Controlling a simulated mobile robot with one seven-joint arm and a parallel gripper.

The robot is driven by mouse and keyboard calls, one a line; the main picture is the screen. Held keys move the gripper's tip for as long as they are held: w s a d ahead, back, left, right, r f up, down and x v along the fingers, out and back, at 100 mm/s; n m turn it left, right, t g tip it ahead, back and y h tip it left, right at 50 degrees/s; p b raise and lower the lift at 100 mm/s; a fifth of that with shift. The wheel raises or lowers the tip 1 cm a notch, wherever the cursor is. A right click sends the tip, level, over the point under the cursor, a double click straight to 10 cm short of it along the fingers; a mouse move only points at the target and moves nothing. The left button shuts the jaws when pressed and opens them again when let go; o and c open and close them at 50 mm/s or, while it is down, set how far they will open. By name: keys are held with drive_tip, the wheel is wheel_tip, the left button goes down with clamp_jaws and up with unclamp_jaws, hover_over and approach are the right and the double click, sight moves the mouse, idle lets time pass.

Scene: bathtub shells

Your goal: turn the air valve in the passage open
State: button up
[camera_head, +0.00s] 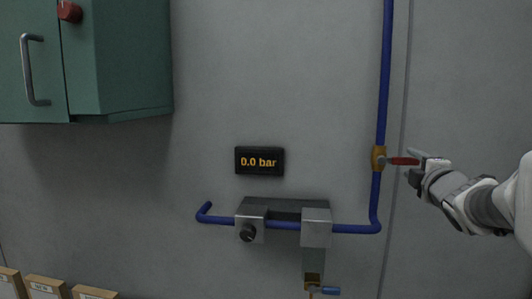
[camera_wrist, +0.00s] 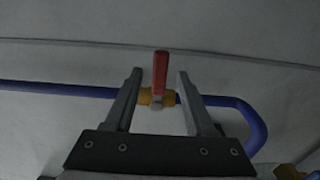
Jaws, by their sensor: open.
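The air valve has a brass body (camera_head: 378,158) on the vertical blue pipe and a red lever (camera_head: 404,161). In the head view the lever points right, across the pipe, toward my gripper (camera_head: 414,166). In the wrist view the red lever (camera_wrist: 160,73) stands between the two open fingers of my gripper (camera_wrist: 158,88), with a gap on each side. The brass body (camera_wrist: 150,96) shows behind the fingers on the blue pipe. The fingers do not visibly touch the lever. A black display (camera_head: 259,160) on the wall reads 0.0 bar.
A grey regulator block (camera_head: 317,228) with a black knob (camera_head: 247,233) sits on the lower blue pipe (camera_head: 352,229). Below it is a blue-handled valve (camera_head: 325,290). A green cabinet (camera_head: 130,55) hangs upper left. Cardboard boxes (camera_head: 45,288) stand lower left. The wall around the valve is clear.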

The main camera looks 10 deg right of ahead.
sight(408, 162)
drive_tip(key=shift+x, duration=1.75)
clamp_jaws()
